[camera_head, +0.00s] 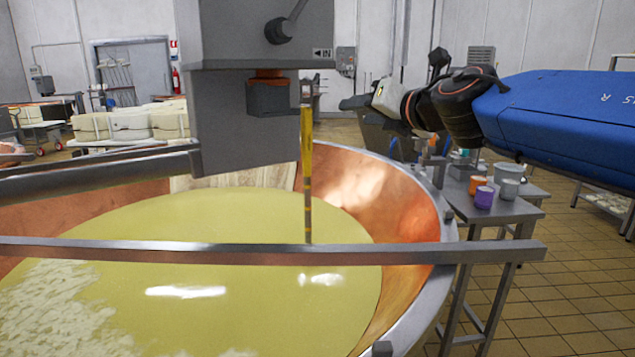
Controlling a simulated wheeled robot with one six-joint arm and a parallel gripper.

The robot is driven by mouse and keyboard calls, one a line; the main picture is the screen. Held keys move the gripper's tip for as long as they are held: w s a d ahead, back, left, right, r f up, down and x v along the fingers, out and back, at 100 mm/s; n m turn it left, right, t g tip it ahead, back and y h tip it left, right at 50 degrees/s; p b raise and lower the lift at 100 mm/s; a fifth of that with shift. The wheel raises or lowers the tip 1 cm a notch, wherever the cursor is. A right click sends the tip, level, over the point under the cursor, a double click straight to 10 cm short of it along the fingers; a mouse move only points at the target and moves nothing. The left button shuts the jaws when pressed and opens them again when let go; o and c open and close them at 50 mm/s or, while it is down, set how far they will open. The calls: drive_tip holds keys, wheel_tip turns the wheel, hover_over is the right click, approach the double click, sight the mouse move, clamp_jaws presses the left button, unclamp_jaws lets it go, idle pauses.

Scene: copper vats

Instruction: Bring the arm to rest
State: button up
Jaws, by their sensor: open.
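My arm reaches in from the right edge, with its blue link and black wrist joint held above the small table. My gripper (354,103) is at the left end of the arm, dark and small, beyond the right rim of the copper vat (408,205). It is open, and I see nothing held in it. The fingers are hard to make out against the dark things behind them.
A steel bar (270,253) crosses the vat of yellow liquid (225,225). A grey machine housing (250,120) hangs above it, beside an upright yellow stick (307,170). A metal table (500,208) holds an orange cup (477,185), a purple cup (484,198) and grey containers.

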drive_tip(key=s+d+f+m+h, duration=0.45)
drive_tip(key=d+f+m, duration=0.25)
drive_tip(key=d+m, duration=0.45)
drive_tip(key=s+d+f+m+h, duration=0.4)
drive_tip(key=d+f+m+h, duration=0.25)
drive_tip(key=d+m, duration=0.5)
drive_tip(key=s+d+f+m+g, duration=0.1)
drive_tip(key=s+f+m+g, duration=0.3)
drive_tip(key=f, duration=0.3)
drive_tip(key=s+d+f+m+g, duration=0.1)
drive_tip(key=s+d+f+m, duration=0.1)
drive_tip(key=s+f+m, duration=0.4)
drive_tip(key=s+a+f+m+g+y, duration=0.2)
drive_tip(key=s+a+f, duration=0.4)
drive_tip(key=s+f, duration=0.4)
wheel_tip(320, 180, down, 2)
drive_tip(key=g+y, duration=0.1)
drive_tip(key=g, duration=0.1)
drive_tip(key=shift+s+a+m+g+y, duration=0.15)
drive_tip(key=shift+a+m+g+y, duration=0.05)
drive_tip(key=shift+m+g+y, duration=0.1)
